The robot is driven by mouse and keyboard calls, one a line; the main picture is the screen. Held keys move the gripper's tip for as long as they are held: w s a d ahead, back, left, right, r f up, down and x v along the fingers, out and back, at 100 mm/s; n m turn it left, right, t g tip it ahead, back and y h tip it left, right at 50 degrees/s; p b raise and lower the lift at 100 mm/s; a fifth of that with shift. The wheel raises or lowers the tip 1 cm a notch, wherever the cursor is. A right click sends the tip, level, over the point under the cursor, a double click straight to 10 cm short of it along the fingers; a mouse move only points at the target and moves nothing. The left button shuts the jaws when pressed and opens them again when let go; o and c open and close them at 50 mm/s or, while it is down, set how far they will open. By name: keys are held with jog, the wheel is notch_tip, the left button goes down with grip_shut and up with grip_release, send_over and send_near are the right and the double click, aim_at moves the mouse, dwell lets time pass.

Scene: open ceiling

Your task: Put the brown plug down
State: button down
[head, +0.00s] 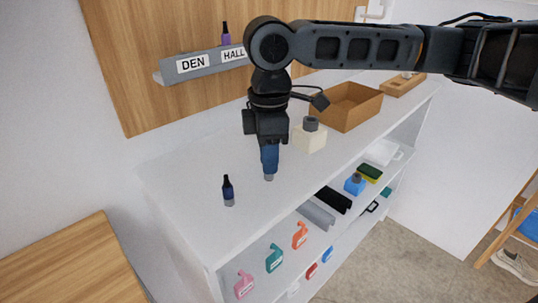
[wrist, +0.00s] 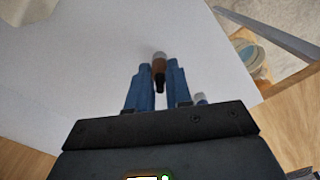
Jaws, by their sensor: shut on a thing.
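The brown plug (wrist: 158,67) is between the blue fingers of my gripper (wrist: 159,88) in the wrist view, with its black end toward my wrist and its grey end away. In the head view my gripper (head: 269,160) points down over the white top of the shelf unit (head: 190,175), shut on the plug. Only the plug's grey end (head: 269,177) shows below the fingers there. It is at or just above the surface; I cannot tell whether it touches.
A dark blue plug (head: 228,191) stands to the left. A cream block with a grey top (head: 310,138) and a brown open box (head: 346,107) stand to the right. A grey rack (head: 205,66) labelled DEN and HALL holds a purple plug (head: 226,34). The top's left end is clear.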

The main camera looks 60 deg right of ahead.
jog(key=shift+f, duration=0.2)
jog(key=c, duration=1)
grip_release()
jog(key=shift+c, duration=0.2)
jog(key=shift+r, duration=0.1)
notch_tip(320, 180, up, 12)
jog(key=shift+r+p, duration=0.15)
jog(key=shift+p, duration=0.25)
